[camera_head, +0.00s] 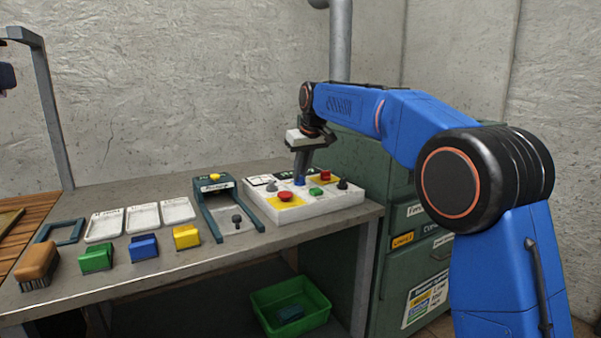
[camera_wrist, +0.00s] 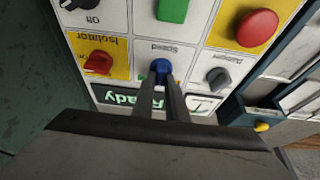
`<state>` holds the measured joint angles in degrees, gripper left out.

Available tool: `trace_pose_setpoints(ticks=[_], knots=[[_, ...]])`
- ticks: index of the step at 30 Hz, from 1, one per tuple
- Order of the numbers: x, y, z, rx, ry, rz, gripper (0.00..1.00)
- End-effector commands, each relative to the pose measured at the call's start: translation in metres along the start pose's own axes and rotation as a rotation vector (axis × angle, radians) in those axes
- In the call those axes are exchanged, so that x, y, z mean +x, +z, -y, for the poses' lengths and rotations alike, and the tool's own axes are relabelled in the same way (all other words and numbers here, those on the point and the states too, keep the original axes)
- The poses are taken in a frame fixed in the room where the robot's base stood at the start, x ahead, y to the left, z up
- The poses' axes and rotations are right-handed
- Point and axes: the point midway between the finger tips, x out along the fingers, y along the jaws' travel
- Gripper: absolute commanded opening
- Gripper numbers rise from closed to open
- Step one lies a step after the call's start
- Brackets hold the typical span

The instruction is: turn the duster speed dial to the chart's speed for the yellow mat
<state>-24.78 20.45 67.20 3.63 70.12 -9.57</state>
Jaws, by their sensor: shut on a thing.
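The speed dial is a small blue knob (camera_wrist: 161,68) on the white control panel (camera_head: 262,206), beside an upside-down "Speed" label in the wrist view. My gripper (camera_wrist: 160,80) reaches down from above, its two dark fingers shut on the blue knob. In the head view my gripper (camera_head: 300,172) stands over the panel, and the knob (camera_head: 299,182) shows just below the fingertips. The fingers hide part of the knob, and I cannot read its setting. A chart (camera_head: 426,300) with coloured rows is on the green cabinet's front, too small to read. I cannot make out a yellow mat.
A red isolator knob (camera_wrist: 98,62), green button (camera_wrist: 173,10), red button (camera_wrist: 257,28) and grey knob (camera_wrist: 218,77) surround the dial. A display (camera_wrist: 125,97) reads "Ready". Left on the bench are a dark frame (camera_head: 206,207) and green, blue and yellow blocks (camera_head: 187,237).

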Motion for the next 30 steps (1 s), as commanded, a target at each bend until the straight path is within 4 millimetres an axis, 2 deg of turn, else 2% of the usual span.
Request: trace_pose_setpoints(ticks=[11, 12, 14, 15, 25, 30], knots=[[0.000, 0.000, 0.000, -0.005, -0.002, 0.000, 0.00], [0.000, 0.000, 0.000, -0.005, -0.002, 0.000, 0.15], [0.000, 0.000, 0.000, -0.004, -0.002, 0.000, 0.29], [0.000, 0.000, 0.000, -0.004, -0.002, 0.000, 0.31], [-0.003, 0.000, 0.000, -0.004, -0.002, 0.000, 0.31], [-0.021, -0.001, 0.000, -0.004, -0.002, -0.002, 0.31]])
